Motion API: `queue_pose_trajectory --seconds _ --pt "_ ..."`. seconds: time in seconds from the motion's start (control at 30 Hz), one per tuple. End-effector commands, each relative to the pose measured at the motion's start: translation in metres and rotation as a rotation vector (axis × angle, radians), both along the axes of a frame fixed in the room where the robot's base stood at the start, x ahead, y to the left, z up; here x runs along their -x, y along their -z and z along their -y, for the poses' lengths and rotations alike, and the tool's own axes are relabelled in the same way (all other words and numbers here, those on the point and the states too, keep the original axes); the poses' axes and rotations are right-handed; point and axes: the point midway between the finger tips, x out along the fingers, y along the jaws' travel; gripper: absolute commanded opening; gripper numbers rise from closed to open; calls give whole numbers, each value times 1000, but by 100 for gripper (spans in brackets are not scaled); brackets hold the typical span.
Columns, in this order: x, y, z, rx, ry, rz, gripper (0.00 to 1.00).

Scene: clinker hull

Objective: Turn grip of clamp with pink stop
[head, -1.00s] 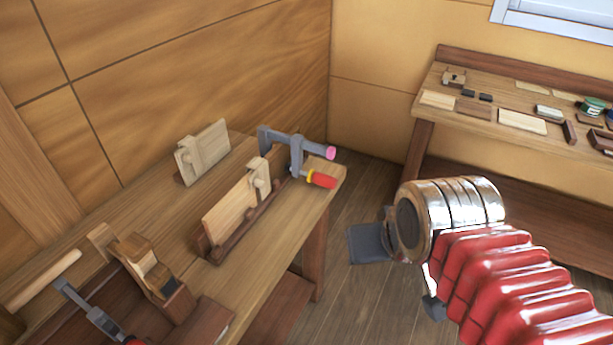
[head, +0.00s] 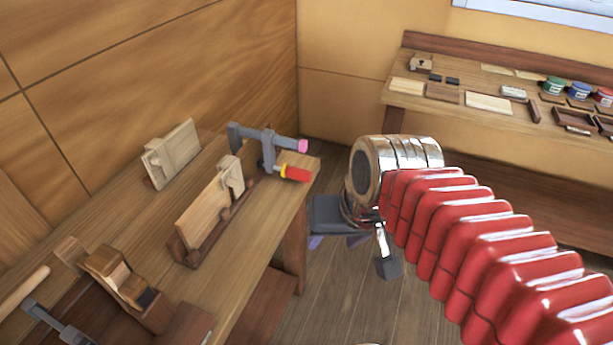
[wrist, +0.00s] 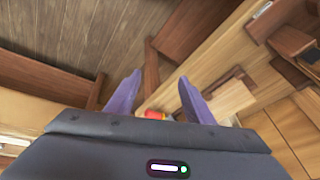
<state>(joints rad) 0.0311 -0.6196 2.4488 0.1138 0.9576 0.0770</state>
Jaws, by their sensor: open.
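The grey clamp (head: 267,143) is on the far end of the workbench, by a wooden fixture. Its pink stop (head: 303,146) ends the bar, and its red grip (head: 297,173) with a yellow collar sticks out past the bench end below it. My gripper (head: 337,242) is off the bench end, right of and lower in the picture than the grip, apart from it, with purple fingers pointing down. In the wrist view my gripper (wrist: 159,77) is open and empty. The red and yellow grip (wrist: 155,115) shows between the finger bases, partly hidden by the gripper body.
The workbench (head: 244,272) holds a board in a stand (head: 210,208), another board (head: 172,153), a wooden plane (head: 120,280) and a second clamp (head: 55,322), cut off at the frame edge. A back bench (head: 455,120) holds tins and blocks. Floor between the benches is open.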

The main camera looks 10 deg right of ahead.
Motion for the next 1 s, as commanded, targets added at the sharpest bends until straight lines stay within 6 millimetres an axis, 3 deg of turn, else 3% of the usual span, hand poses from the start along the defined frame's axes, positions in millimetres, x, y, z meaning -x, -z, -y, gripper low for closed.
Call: queue_pose_trajectory --seconds 0.53,1.0 --pt "-45 38 -21 -434 393 -379 48" --pt "-107 62 -19 -832 728 -661 48"
